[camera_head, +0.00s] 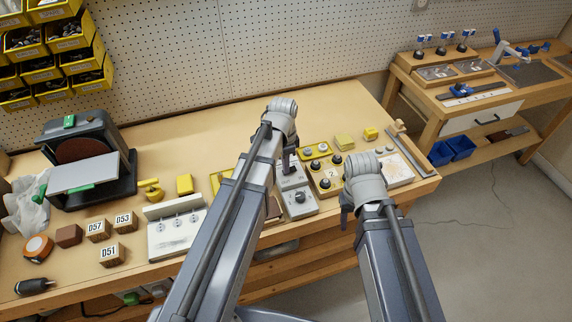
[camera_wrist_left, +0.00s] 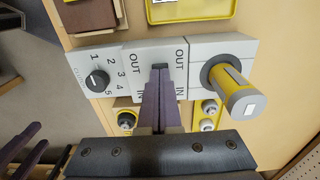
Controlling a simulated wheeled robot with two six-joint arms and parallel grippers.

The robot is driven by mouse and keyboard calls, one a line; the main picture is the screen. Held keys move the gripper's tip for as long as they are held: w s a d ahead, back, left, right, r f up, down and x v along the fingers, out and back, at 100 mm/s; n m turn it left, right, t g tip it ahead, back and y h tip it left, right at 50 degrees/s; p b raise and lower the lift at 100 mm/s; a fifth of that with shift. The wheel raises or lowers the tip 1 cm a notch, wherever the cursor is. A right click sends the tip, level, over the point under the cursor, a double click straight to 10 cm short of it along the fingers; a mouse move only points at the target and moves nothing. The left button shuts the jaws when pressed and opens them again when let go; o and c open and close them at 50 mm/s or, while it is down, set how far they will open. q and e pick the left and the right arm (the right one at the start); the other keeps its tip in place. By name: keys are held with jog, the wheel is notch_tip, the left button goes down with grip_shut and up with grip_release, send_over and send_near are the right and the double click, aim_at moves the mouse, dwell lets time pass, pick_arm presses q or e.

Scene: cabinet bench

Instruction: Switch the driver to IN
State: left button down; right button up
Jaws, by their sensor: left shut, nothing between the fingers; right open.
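A light grey control box (camera_head: 300,205) stands on the bench, with a black dial knob marked 1 to 5 (camera_wrist_left: 97,80) at its front. In the left wrist view its middle panel (camera_wrist_left: 137,62) has OUT and IN printed on both sides. My left gripper (camera_wrist_left: 160,68) is shut and empty; its fingertips are over this panel between the OUT marks. They hide the switch there, so its position and any contact cannot be told. A yellow and grey cylinder (camera_wrist_left: 232,90) stands up beside the panel. My right gripper's open fingers (camera_wrist_left: 40,142) show at the left edge, clear of the box.
A box with black knobs (camera_head: 325,181) stands right of the control box. A white panel with gauges (camera_head: 177,230) is to its left, and a disc sander (camera_head: 85,160) stands farther left. Yellow blocks (camera_head: 345,142) lie behind. My arms cover part of the bench.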

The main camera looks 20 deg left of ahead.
pick_arm(q)
jog(key=shift+w+d, duration=0.1)
jog(key=shift+w, duration=0.1)
jog(key=shift+w+d+r, duration=0.2)
jog(key=shift+w+d, duration=0.15)
jog(key=shift+d, duration=0.2)
jog(key=shift+r+p, duration=0.1)
jog(key=shift+p, duration=0.25)
jog(key=shift+r+p, duration=0.55)
jog(key=r+p, duration=0.3)
jog(key=a+r+p, duration=0.1)
jog(key=shift+s+r, duration=0.2)
jog(key=shift+s, duration=0.1)
notch_tip(320, 180, up, 8)
jog(key=a+p, duration=0.1)
jog(key=p, duration=0.7)
jog(key=shift+s, duration=0.45)
